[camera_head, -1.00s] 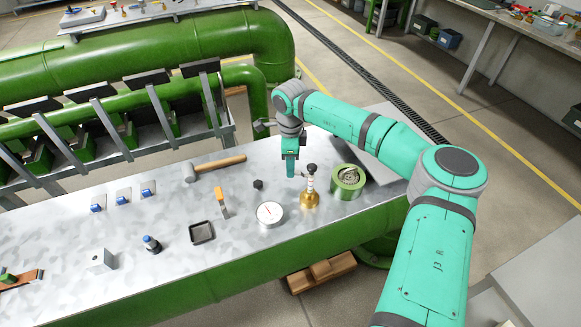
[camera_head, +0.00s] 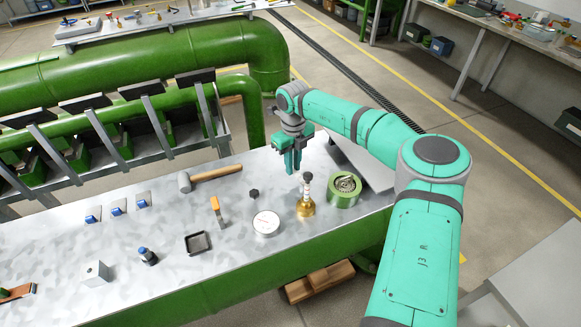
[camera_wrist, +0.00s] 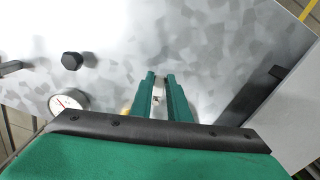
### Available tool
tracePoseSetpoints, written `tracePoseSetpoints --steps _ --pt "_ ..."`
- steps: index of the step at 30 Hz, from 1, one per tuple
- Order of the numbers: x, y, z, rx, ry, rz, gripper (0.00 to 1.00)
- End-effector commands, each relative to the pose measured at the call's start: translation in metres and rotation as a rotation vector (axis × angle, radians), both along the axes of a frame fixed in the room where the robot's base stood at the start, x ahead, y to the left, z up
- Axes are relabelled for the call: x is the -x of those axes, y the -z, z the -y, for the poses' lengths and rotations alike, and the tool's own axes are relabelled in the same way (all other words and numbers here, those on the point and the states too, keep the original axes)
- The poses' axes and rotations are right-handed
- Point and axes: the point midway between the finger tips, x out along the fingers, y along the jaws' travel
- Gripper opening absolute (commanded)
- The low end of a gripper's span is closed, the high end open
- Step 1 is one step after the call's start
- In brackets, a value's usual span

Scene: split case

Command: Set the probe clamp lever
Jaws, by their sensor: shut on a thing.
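A brass fixture (camera_head: 306,208) with a pale stem and black knob stands upright on the metal bench. Its brass edge barely shows left of my fingers in the wrist view (camera_wrist: 126,106). My gripper (camera_head: 291,171) is just behind and left of it, fingers pointing down. In the wrist view the two green fingers (camera_wrist: 160,78) are close together around a small pale metal piece (camera_wrist: 158,93). This piece appears to be the clamp lever, but the fingers hide most of it. Its join to the fixture is hidden.
A green round part (camera_head: 345,190) stands close right of the fixture. A white dial gauge (camera_head: 266,223) and black knob (camera_head: 254,194) lie left, with a hammer (camera_head: 213,177) behind. A black tray (camera_head: 198,243) is nearer the front.

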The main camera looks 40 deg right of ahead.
Motion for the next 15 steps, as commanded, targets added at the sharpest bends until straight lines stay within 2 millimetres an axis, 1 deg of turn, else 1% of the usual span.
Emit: tracePoseSetpoints --steps 1,6,15 --pt "0.000 -0.001 0.004 0.003 0.038 0.001 0.00" --pt "0.000 -0.001 0.009 0.002 0.149 0.000 0.00" --pt "0.001 -0.001 0.015 0.002 0.262 0.001 0.00"
